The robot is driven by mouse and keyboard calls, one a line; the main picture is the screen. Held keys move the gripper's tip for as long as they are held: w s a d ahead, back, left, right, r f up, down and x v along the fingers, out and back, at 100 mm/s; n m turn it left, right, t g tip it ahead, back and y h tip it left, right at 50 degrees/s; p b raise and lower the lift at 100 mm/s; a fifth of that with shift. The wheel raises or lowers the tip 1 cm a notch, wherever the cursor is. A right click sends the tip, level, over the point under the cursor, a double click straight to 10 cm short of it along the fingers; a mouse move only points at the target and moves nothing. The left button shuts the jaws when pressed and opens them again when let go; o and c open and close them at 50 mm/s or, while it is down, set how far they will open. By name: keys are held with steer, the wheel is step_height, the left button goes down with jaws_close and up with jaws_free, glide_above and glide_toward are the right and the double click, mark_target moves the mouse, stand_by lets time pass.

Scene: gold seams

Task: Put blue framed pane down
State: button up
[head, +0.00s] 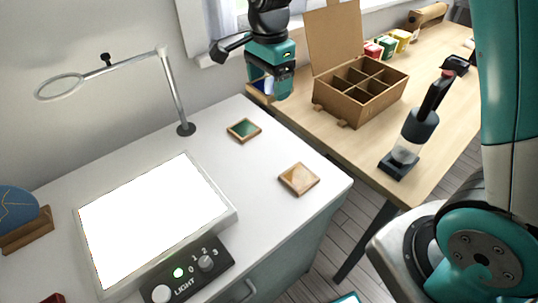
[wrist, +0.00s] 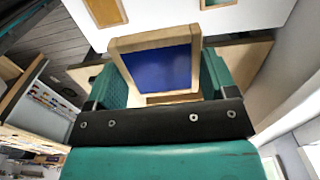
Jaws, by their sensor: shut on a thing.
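The blue framed pane (wrist: 160,68) has a light wooden frame and fills the gap between the two teal fingers of my gripper (wrist: 165,80) in the wrist view. My gripper is shut on it. In the head view my gripper (head: 270,88) hangs near the back edge of the white cabinet top, by the wooden table. The pane (head: 262,86) shows there only in part, largely hidden by the teal finger. Whether its lower edge touches a surface cannot be told.
A green framed pane (head: 244,130) and an amber one (head: 299,179) lie on the white cabinet top (head: 262,210). A lit panel (head: 226,219) and magnifier stand (head: 178,95) are to the left. An open compartment box (head: 345,108) and a dark-handled tool (head: 413,137) stand on the table.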

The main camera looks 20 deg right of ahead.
mark_target(270, 95)
step_height(270, 95, down, 20)
steer(key=shift+r+p, duration=0.15)
steer(key=shift+p, duration=0.25)
steer(key=o, duration=1)
steer(key=s+r+n, duration=0.1)
steer(key=r, duration=0.4)
steer(key=s+a+r+n, duration=0.1)
steer(key=r, duration=0.5)
steer(key=s+r+n+b, duration=0.1)
steer(key=r, duration=0.4)
steer(key=shift+s+a+r+n+y, duration=0.15)
steer(key=shift+s+r+n+y, duration=0.15)
steer(key=shift+n+y, duration=0.1)
steer(key=s+a+r+n+y, duration=0.1)
steer(key=s+r+n, duration=0.2)
steer(key=s+n, duration=0.3)
steer(key=s+a+r+n+y, duration=0.1)
steer(key=s+r+n, duration=0.2)
steer(key=s+n, duration=0.3)
steer(key=s+a+r+n+y, duration=0.1)
steer(key=s+r+n, duration=0.2)
steer(key=s, duration=0.6)
steer(key=shift+s+a+r+n, duration=0.1)
steer(key=shift+r+n, duration=0.1)
steer(key=shift+n, duration=0.5)
steer(key=shift+a+r+n, duration=0.1)
steer(key=shift+r+n, duration=0.05)
steer(key=shift+n, duration=0.55)
